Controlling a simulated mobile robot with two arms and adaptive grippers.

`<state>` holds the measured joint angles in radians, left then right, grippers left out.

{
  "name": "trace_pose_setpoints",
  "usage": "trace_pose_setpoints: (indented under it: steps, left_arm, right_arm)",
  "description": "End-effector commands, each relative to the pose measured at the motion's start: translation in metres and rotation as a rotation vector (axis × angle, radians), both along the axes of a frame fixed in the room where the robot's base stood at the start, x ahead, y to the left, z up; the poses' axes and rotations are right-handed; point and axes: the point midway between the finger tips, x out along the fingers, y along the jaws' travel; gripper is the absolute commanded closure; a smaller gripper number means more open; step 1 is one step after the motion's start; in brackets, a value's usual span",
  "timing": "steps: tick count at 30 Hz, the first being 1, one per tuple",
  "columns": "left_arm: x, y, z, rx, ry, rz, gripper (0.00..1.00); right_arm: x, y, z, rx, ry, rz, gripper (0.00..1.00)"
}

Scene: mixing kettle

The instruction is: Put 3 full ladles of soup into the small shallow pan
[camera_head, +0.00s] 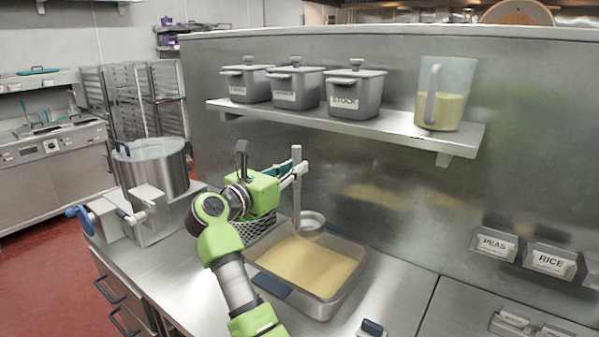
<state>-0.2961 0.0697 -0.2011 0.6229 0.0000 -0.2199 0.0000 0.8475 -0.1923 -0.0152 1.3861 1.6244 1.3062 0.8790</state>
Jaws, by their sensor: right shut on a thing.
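My right gripper (292,174) is shut on the upright handle of a metal ladle (297,206). The ladle's round bowl (311,221) hangs at the back edge of a shallow rectangular metal pan (340,299). I cannot tell whether the bowl touches the pan or holds liquid. The pan contains a flat layer of tan soup (310,265). A large round metal kettle (152,170) stands at the left on a tilting mount, with pale content at its top. My left gripper is not in view.
A blue-handled crank (80,212) sticks out beside the kettle. A mesh basket (256,228) stands behind my right arm. A wall shelf (390,129) holds lidded grey pots and a jug (445,95). Labelled bins (550,262) are at the right. Counter right of the pan is mostly clear.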

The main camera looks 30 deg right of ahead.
Motion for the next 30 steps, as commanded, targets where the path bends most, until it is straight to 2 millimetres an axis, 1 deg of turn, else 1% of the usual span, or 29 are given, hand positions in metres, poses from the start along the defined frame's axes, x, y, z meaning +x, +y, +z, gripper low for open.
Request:
trace_pose_setpoints:
  steps: [5,10,12,15,21,27,30]
  left_arm:
    - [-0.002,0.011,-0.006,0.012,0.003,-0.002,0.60]
    - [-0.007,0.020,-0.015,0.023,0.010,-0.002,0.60]
    - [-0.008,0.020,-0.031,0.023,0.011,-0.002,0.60]
    - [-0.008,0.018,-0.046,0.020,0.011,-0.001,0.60]
    - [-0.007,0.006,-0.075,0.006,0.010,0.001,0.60]
    - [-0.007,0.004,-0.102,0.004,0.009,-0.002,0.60]
    - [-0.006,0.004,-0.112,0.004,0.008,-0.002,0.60]
  right_arm:
    - [0.000,0.000,-0.015,-0.003,0.002,0.001,1.00]
    - [0.000,0.000,-0.040,-0.003,0.003,0.000,1.00]
    - [0.000,0.001,-0.056,0.000,0.001,0.001,1.00]
    - [0.000,0.001,-0.072,-0.001,0.000,0.002,1.00]
    - [0.000,0.001,-0.104,0.000,-0.001,0.002,1.00]
    - [0.000,0.002,-0.135,0.000,-0.001,0.002,1.00]
    - [-0.001,0.002,-0.147,-0.001,0.000,0.001,1.00]
